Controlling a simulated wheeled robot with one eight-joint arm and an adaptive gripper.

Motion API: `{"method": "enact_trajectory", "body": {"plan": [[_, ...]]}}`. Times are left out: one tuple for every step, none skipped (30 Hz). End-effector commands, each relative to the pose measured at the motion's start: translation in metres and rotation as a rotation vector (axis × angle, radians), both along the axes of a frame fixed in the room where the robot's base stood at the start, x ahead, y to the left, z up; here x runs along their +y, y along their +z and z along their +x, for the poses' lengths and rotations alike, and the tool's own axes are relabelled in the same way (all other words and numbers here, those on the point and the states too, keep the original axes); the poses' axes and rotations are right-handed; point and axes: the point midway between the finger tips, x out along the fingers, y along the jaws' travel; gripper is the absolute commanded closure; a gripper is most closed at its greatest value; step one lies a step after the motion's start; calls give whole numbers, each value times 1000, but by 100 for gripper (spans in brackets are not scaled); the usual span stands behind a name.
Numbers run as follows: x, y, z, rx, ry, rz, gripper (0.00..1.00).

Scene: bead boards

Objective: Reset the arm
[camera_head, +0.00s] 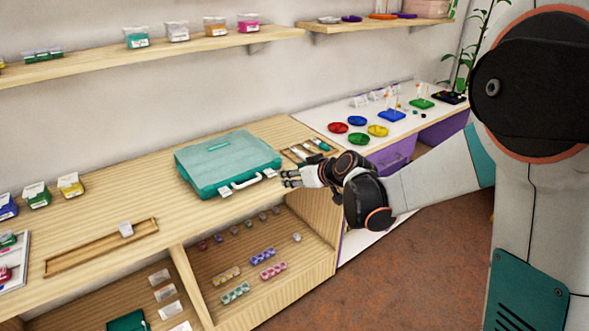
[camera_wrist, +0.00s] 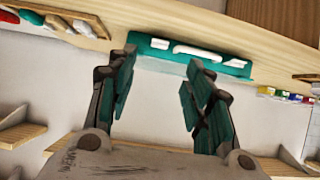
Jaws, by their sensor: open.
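My gripper (camera_head: 290,178) is open and empty in the head view, just right of a closed teal case (camera_head: 225,160) with a white handle on the wooden counter. In the wrist view my gripper (camera_wrist: 160,95) shows two teal-padded fingers spread apart with nothing between them. The teal case (camera_wrist: 225,70) shows beyond the fingertips in that view, with its white handle and latches. From these views I cannot tell the exact gap between gripper and case, but no grip on it shows.
A wooden tray with tools (camera_head: 305,150) lies behind my gripper. A white-topped table (camera_head: 335,112) with coloured dishes stands at the back right. A long wooden tray (camera_head: 80,258) lies at the left of the counter. Open shelves below hold small bead boxes; wall shelves (camera_head: 170,52) hang above.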

Motion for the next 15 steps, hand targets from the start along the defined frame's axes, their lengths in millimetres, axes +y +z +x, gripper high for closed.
{"method": "enact_trajectory", "body": {"plan": [[-1,2,-2,2,-2,0,53],[-2,3,-3,5,-5,-1,53],[-4,7,-7,11,-9,-4,53],[-6,10,-10,16,-14,-5,53],[-8,14,-15,23,-20,-6,53],[-12,19,-22,35,-30,-9,53],[-15,24,-28,44,-39,-12,53],[-19,29,-35,55,-48,-15,53],[-24,35,-45,72,-62,-18,53],[-28,40,-53,83,-73,-21,53],[-32,44,-60,94,-84,-24,53],[-37,50,-71,109,-100,-28,53],[-41,53,-79,120,-112,-30,53],[-45,57,-87,132,-124,-34,53],[-51,61,-98,146,-140,-38,53]]}}
